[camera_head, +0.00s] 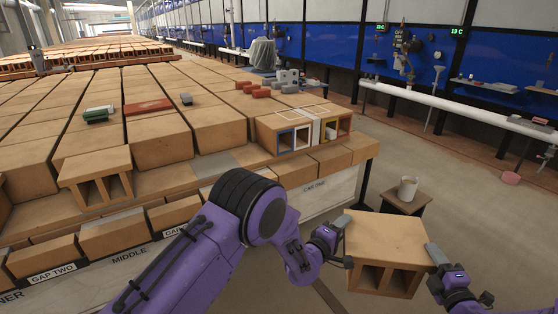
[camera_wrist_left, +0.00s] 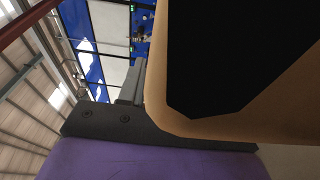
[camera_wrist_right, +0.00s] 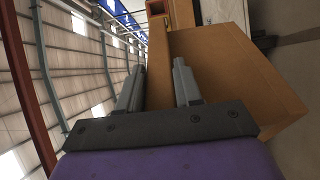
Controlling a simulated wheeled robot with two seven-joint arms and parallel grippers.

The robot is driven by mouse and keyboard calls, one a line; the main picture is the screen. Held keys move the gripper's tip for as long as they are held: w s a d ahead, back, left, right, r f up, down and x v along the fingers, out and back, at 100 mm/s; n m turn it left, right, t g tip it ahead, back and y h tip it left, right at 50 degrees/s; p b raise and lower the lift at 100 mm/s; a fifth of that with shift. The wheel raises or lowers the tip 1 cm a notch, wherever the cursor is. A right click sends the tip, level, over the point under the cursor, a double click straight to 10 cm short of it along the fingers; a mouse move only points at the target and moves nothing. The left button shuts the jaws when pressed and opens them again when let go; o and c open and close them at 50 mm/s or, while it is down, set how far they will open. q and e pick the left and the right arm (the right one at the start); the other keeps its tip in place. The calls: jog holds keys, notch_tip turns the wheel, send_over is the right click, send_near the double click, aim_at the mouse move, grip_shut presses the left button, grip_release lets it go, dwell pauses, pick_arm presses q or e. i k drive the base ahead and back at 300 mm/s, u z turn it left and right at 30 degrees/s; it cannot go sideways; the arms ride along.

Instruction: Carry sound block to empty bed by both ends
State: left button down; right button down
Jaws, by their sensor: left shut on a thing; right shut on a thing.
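A tan hollow block (camera_head: 385,237) hangs level in front of me in the head view, its hollow openings facing me. My left gripper (camera_head: 335,231) is shut on its left end, and my right gripper (camera_head: 439,255) is shut on its right end. In the left wrist view the block (camera_wrist_left: 158,100) fills the right side, with a dark hollow in it. In the right wrist view a wall of the block (camera_wrist_right: 225,70) lies at the fingers (camera_wrist_right: 158,88). Grey bare patches (camera_head: 213,163) show along the brick rows; I cannot tell which is the empty bed.
Rows of bricks on a car stand at left, with labels GAP TWO (camera_head: 53,273), MIDDLE and CAR ONE. A hollow block (camera_head: 96,177) and a block with coloured frames (camera_head: 296,134) stand on the front row. A cup (camera_head: 407,188) stands on a small stand (camera_head: 393,203) behind the held block.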

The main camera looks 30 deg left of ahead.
aim_at(214, 164)
jog(key=u, duration=1.1)
